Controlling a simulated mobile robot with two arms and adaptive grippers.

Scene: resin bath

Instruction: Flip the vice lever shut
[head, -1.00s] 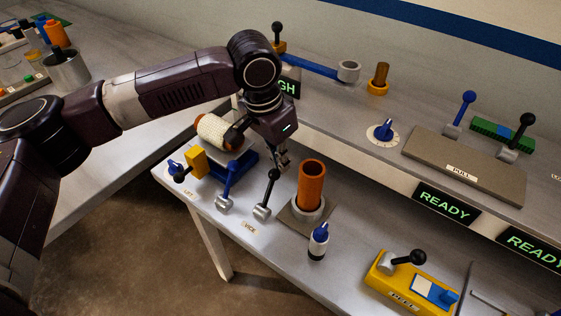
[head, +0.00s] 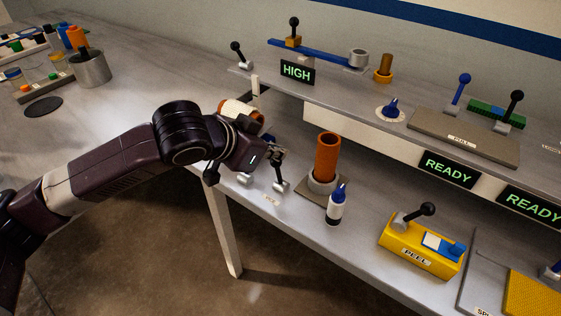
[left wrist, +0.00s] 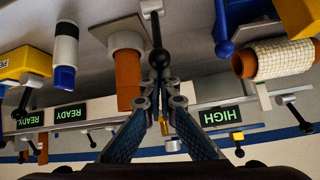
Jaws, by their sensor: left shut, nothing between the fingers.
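The vice lever (head: 280,187) has a grey pivot, a thin dark stem and a black ball. It stands by the label on the lower bench, left of an orange tube (head: 327,155) in a grey collar. My left gripper (head: 275,153) is shut and empty at the top of this lever and partly hides it in the head view. The left wrist view, upside down, shows the lever's black ball (left wrist: 159,58) right at the shut fingertips (left wrist: 161,82); I cannot tell whether they touch. The right gripper is out of view.
A white-and-blue bottle (head: 336,204) stands just right of the lever. A yellow peel block (head: 420,246) with a black-balled lever is farther right. A blue-handled lever (left wrist: 224,35) and a mesh-wrapped orange roll (left wrist: 278,60) are on the lever's other side. The HIGH sign (head: 297,71) hangs above.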

